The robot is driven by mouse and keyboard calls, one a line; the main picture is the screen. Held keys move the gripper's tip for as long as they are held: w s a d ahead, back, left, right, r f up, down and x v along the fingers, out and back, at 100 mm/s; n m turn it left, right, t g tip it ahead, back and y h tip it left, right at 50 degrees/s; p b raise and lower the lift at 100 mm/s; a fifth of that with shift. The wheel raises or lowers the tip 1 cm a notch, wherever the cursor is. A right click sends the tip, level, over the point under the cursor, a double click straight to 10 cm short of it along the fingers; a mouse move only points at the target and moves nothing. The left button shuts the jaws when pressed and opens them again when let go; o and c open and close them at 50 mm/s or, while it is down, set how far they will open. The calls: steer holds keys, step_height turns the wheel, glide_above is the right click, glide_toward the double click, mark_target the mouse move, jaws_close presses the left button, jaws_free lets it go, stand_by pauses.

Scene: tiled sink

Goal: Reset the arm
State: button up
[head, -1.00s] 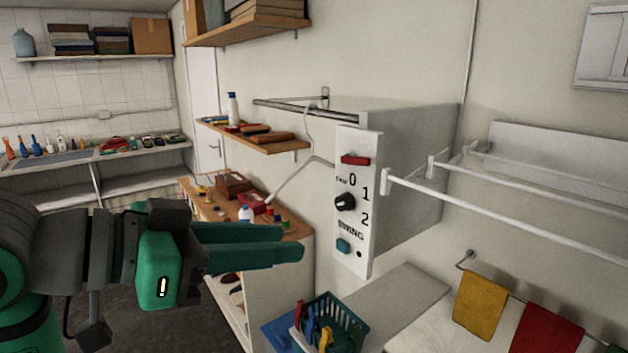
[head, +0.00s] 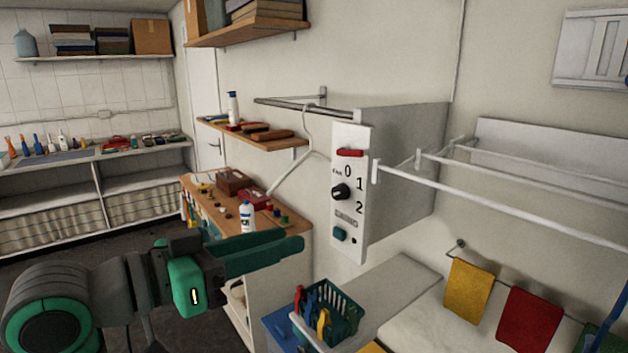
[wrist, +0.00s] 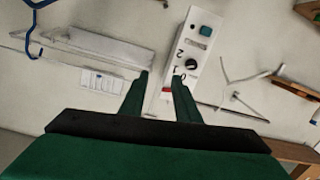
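My arm reaches in from the lower left of the head view, and my green gripper (head: 296,244) points right. In the wrist view the two green fingers of my gripper (wrist: 160,78) stand apart with a gap between them, and nothing is held. In the head view the gripper appears below and left of the white control panel (head: 349,195), overlapping the wooden counter. The panel has a red switch (head: 350,153), a black knob (head: 340,191) and a teal button (head: 340,234). The panel also shows beyond the fingers in the wrist view (wrist: 206,33).
White drying rails (head: 480,200) extend right of the panel. A green basket (head: 345,300) sits below it. Yellow (head: 467,290) and red (head: 530,325) towels hang at lower right. A wooden counter (head: 290,220) with small items stands behind the gripper. Floor shows at left.

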steer(key=w+f+n+t+y, duration=0.2)
steer(key=w+f+n+t, duration=0.25)
steer(key=f, duration=0.55)
steer(key=w+f+n+t+y, duration=0.2)
steer(key=w+f+n+t, duration=0.15)
steer(key=f+n, duration=0.45)
steer(key=s+d+f+n+y, duration=0.1)
steer(key=s+f+y, duration=0.25)
steer(key=f, duration=0.75)
steer(key=s+f+n+y, duration=0.2)
steer(key=s+f+y, duration=0.15)
steer(key=f, duration=0.75)
steer(key=s+d+f+m+g+y, duration=0.1)
steer(key=s+f+y, duration=0.1)
steer(key=s+f, duration=0.45)
steer(key=s+d+f+g+y, duration=0.1)
steer(key=s+f, duration=0.3)
steer(key=s, duration=0.5)
steer(key=s+d+m, duration=0.1)
steer(key=s+m, duration=0.2)
steer(key=s, duration=0.5)
steer(key=s+d+m+g, duration=0.1)
steer(key=s+m, duration=0.2)
steer(key=s, duration=0.6)
steer(key=shift+d+r+h, duration=0.15)
steer(key=shift+d+h, duration=0.15)
